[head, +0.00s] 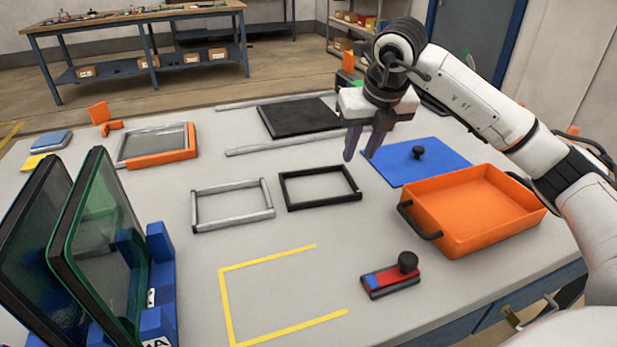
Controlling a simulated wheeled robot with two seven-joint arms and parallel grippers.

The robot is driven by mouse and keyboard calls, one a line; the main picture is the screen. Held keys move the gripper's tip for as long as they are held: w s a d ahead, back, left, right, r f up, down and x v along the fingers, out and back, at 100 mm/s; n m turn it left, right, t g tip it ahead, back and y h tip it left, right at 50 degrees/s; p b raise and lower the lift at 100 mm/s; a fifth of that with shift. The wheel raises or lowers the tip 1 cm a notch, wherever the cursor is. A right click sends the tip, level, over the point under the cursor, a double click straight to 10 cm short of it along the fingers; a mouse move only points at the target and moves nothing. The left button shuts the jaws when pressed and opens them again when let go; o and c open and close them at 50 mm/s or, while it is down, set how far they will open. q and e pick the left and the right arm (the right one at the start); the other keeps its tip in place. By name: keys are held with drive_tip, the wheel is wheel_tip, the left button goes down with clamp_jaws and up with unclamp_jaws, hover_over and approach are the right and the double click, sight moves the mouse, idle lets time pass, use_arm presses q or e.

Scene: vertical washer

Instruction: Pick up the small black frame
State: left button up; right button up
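The small black frame (326,202) lies flat on the grey table, near the middle, with its open centre showing the tabletop. My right gripper (359,152) is above the table, pointing down, beyond and slightly to the right of the black frame's far right corner. Its two dark fingers are apart with nothing seen between them, and it appears clear of the frame. My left gripper is not in view.
A silver frame (233,222) lies just left of the black frame. An orange tray (470,205) and a blue plate (400,168) with a black knob are to the right. Framed glass panels (105,230) stand in a blue rack at left. Yellow tape (224,305) marks open table in front.

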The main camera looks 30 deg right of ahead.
sight(351, 178)
drive_tip(key=shift+s+x, duration=0.25)
drive_tip(key=shift+x, duration=1)
drive_tip(key=x, duration=0.6)
drive_tip(key=shift+s, duration=0.15)
clamp_jaws()
